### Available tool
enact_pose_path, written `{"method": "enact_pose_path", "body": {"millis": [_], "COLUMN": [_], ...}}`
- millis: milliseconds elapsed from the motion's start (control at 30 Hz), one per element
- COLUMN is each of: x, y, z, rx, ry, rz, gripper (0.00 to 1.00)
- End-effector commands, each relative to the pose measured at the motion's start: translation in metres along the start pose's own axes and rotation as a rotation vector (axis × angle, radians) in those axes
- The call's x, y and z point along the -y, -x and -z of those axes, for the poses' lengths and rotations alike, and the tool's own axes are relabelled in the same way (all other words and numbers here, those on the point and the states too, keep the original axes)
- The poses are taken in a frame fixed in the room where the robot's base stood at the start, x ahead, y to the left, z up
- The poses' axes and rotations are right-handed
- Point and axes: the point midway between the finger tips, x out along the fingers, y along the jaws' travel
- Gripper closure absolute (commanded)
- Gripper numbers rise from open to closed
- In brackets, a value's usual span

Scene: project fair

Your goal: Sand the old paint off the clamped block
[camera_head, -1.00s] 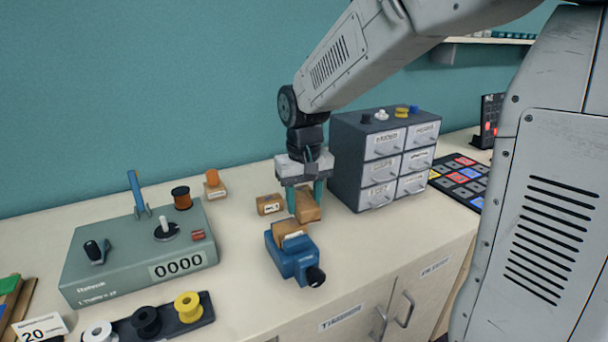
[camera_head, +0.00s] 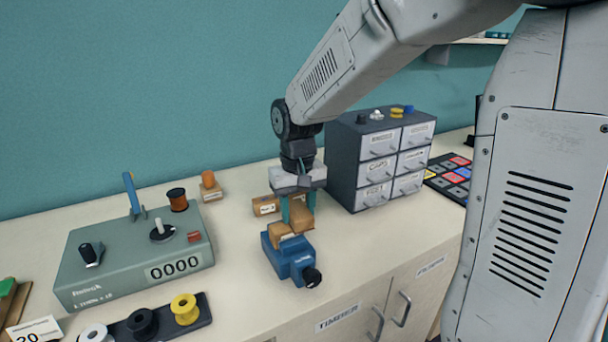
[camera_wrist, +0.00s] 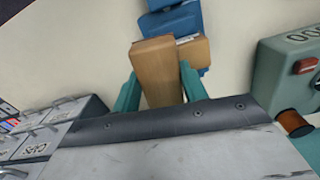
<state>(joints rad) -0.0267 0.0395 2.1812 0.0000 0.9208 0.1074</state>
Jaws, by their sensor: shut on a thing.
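My gripper (camera_head: 297,208) is shut on a plain brown block (camera_head: 302,217), with one teal finger on each side of it. In the wrist view this held block (camera_wrist: 157,72) lies between the fingers and partly covers the clamped block (camera_wrist: 196,53). The clamped block (camera_head: 279,231) is tan-brown and sits in the jaws of a blue vise (camera_head: 290,260) on the worktop. The held block is at the clamped block's far right side; I cannot tell whether they touch. The old paint is not clearly visible.
A small labelled brown block (camera_head: 265,205) lies just behind the vise. A drawer cabinet (camera_head: 345,165) stands close on the right. A green counter device (camera_head: 130,262) stands on the left, with a spool rack (camera_head: 160,322) in front. The worktop between device and vise is clear.

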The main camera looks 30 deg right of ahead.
Motion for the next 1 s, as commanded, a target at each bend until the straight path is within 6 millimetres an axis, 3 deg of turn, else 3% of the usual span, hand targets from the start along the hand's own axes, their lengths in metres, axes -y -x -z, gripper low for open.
{"method": "enact_pose_path", "body": {"millis": [800,1000], "x": [-0.003,-0.003], "y": [0.077,0.082], "z": [0.000,0.000], "rx": [-0.002,-0.001], "ry": [0.003,0.003], "rz": [0.000,0.000], "gripper": [0.82,0.82]}}
